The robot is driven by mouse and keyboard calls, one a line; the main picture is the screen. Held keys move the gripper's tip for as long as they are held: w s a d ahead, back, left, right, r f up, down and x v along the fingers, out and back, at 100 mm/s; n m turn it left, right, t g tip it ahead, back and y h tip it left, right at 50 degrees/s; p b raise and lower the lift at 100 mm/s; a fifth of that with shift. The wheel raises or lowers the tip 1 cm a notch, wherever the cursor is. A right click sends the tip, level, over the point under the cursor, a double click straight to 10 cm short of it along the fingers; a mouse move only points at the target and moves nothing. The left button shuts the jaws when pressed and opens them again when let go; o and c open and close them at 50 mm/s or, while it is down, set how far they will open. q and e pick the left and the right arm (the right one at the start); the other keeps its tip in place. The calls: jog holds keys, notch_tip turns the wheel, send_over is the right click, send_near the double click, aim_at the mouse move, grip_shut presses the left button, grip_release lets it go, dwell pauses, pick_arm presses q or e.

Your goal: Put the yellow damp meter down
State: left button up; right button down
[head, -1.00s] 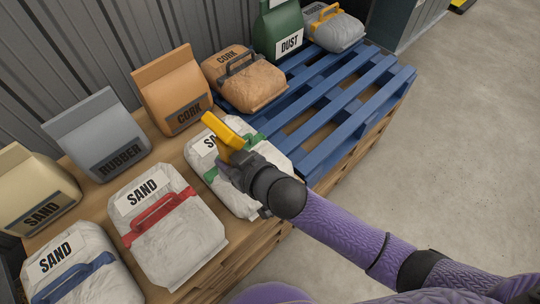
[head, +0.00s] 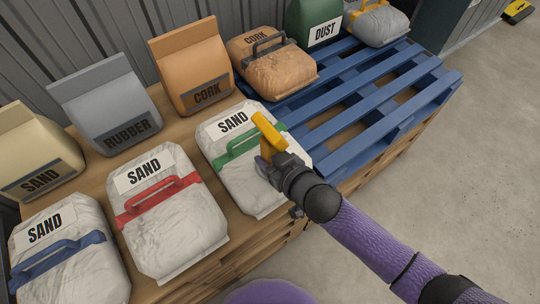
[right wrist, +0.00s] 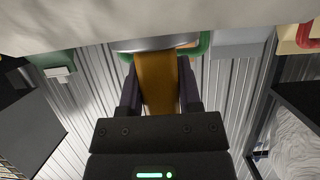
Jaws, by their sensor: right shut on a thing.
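The yellow damp meter (head: 268,131) is held up at an angle in my right gripper (head: 271,158). In the head view it shows in front of the white sand bag with the green handle (head: 232,182); whether it touches the bag, I cannot tell. In the right wrist view, the meter (right wrist: 157,85) sits between the two dark fingers, which are closed on its sides. Its far end is near a green handle. My left gripper is not in view.
Rubber (head: 105,95) and cork (head: 190,65) bags stand behind. The blue pallet (head: 385,105) has bare slats at front and right. Grey floor (head: 450,180) is open at right.

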jog(key=shift+c, duration=2)
grip_release()
jog(key=shift+o, duration=0.6)
jog(key=shift+f, duration=0.1)
jog(key=shift+s+d+r+p, duration=0.2)
jog(key=shift+r+p, duration=0.2)
jog(key=p+v, duration=0.6)
jog(key=v, duration=0.5)
jog(key=s+d+f+m+g+h, duration=0.2)
jog(key=s+d+f+g+h, duration=0.15)
jog(key=s+d+f, duration=0.5)
jog(key=s+d+f+m+g+h, duration=0.1)
jog(key=s+d+f+g+h, duration=0.35)
jog(key=f, duration=0.75)
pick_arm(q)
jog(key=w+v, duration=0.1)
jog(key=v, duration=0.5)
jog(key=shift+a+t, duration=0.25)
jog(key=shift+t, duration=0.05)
pick_arm(e)
jog(key=s+d+f+g, duration=0.1)
jog(key=s+f+g, duration=0.1)
jog(key=s, duration=1)
jog(key=s+d+f+m+g+h, duration=0.1)
jog(key=s+f+g, duration=0.1)
jog(key=s, duration=1)
jog(key=shift+d+f+m+g, duration=0.25)
jog(key=shift+f+m+g, duration=0.05)
